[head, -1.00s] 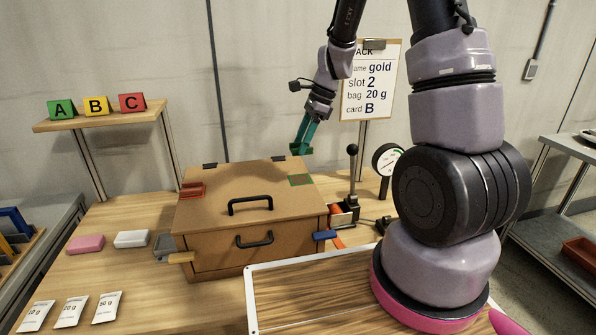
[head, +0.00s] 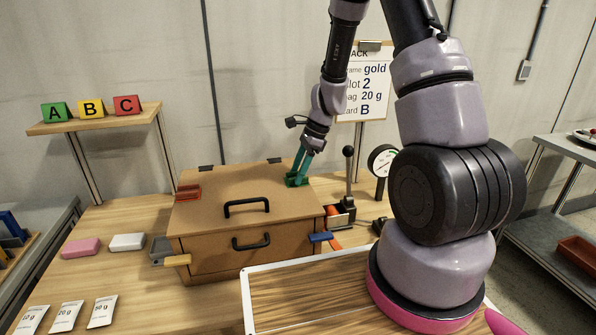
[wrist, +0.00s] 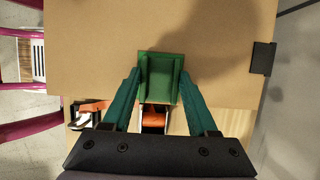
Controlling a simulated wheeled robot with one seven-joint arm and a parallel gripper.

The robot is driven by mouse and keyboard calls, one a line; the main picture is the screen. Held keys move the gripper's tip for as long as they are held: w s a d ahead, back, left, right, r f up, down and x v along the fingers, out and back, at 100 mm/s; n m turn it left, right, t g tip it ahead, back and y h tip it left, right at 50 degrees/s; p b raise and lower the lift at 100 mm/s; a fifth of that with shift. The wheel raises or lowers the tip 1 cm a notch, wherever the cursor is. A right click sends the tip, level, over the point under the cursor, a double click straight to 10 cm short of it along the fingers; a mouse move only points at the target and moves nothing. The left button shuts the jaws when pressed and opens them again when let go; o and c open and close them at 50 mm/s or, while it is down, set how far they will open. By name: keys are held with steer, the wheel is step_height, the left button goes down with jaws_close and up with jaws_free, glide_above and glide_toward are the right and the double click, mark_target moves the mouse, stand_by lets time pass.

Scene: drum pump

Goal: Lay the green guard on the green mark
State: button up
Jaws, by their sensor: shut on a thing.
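My gripper (head: 299,172), with teal fingers, is shut on the green guard (head: 297,181) over the back right corner of the brown box's lid (head: 225,187). In the wrist view the guard (wrist: 160,75) is a small green channel shape with raised sides, between the two fingertips (wrist: 159,82). The green mark is hidden beneath the guard and fingers. The guard is at or just above the lid; I cannot tell whether it touches.
A red piece (head: 188,192) is at the lid's left edge. A black handle (head: 246,207) rises from the lid's front. A lever (head: 348,175) and a gauge (head: 382,161) stand right of the box. The lid's middle is clear.

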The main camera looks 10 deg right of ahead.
steer(key=o, duration=1.3)
steer(key=v, duration=1.2)
steer(key=s+r+n+t, duration=0.2)
steer(key=s+r+n, duration=0.15)
steer(key=r, duration=0.45)
steer(key=s+r+n+t, duration=0.1)
steer(key=s+r+n, duration=0.2)
steer(key=s+r, duration=0.3)
steer(key=shift+s+d+r+n+t+h, duration=0.2)
steer(key=shift+s+r+n+t+h, duration=0.35)
steer(key=shift+s+r+n, duration=0.95)
steer(key=shift+s+d+r+n+t+h, duration=0.25)
steer(key=shift+s+r+n+t, duration=0.7)
steer(key=shift+s+r, duration=0.85)
steer(key=shift+s+d+r+n+t+h, duration=0.2)
steer(key=shift+s+r+n+t+h, duration=0.3)
steer(key=shift+s+r+n, duration=1.2)
steer(key=shift+s+f+m, duration=0.3)
steer(key=shift+f+m, duration=0.1)
steer(key=shift+m, duration=0.1)
